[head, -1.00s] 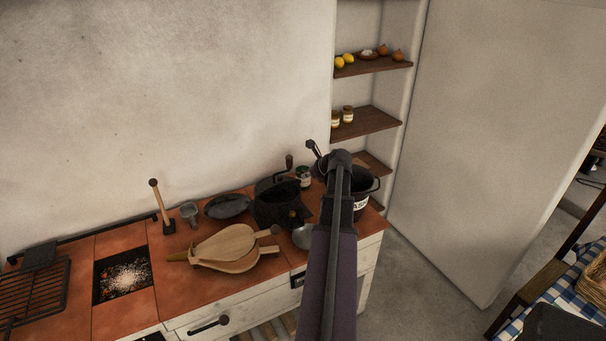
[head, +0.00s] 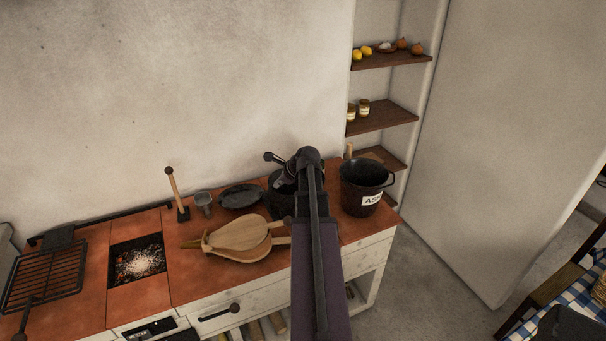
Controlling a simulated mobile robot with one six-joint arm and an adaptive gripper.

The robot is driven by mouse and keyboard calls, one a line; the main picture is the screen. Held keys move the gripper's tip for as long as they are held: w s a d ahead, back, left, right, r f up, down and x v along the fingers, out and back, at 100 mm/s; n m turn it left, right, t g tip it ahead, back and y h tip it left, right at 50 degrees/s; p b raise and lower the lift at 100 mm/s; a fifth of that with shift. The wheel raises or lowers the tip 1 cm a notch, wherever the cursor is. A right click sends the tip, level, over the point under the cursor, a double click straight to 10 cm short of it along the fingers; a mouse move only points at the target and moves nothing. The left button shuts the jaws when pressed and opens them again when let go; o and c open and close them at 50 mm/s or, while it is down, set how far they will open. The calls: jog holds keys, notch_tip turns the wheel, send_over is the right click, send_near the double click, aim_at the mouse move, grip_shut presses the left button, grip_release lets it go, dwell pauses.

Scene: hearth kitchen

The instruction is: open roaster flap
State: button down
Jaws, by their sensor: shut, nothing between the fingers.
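The roaster (head: 279,201) is a dark drum on the red-tiled counter, right of the wooden bellows. My arm covers much of it, and I cannot make out its flap. My gripper (head: 284,182) is small and dark beyond the end of my arm, over the top of the roaster in the picture. It is shut and holds nothing. Its fingertips are hard to make out, and I cannot tell whether they touch the roaster.
Bellows (head: 240,240) lie in front of the roaster. A dark lidded pan (head: 241,196), a metal cup (head: 204,202) and a wooden-handled tool (head: 177,194) stand left. A black ash bucket (head: 366,188) stands right. Open coals (head: 136,262) and a grate (head: 43,276) are far left.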

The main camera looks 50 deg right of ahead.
jog(key=w+a+f+n+g+y, duration=0.1)
jog(key=w+a+f+n+g, duration=0.1)
jog(key=a+n, duration=0.8)
jog(key=w+a+f+n+g, duration=0.15)
jog(key=a+n, duration=0.35)
jog(key=a, duration=1.1)
jog(key=s+a+n+g+h, duration=0.1)
jog(key=s+a+n+g, duration=0.1)
jog(key=a+n, duration=0.5)
jog(key=s+a+n+g, duration=0.2)
jog(key=s+a+n, duration=0.2)
jog(key=a+n, duration=0.4)
jog(key=a, duration=0.6)
jog(key=shift+s+a+f+h, duration=0.15)
jog(key=shift+s+f+h, duration=0.05)
jog(key=shift+f+h, duration=0.2)
jog(key=c, duration=0.6)
grip_release()
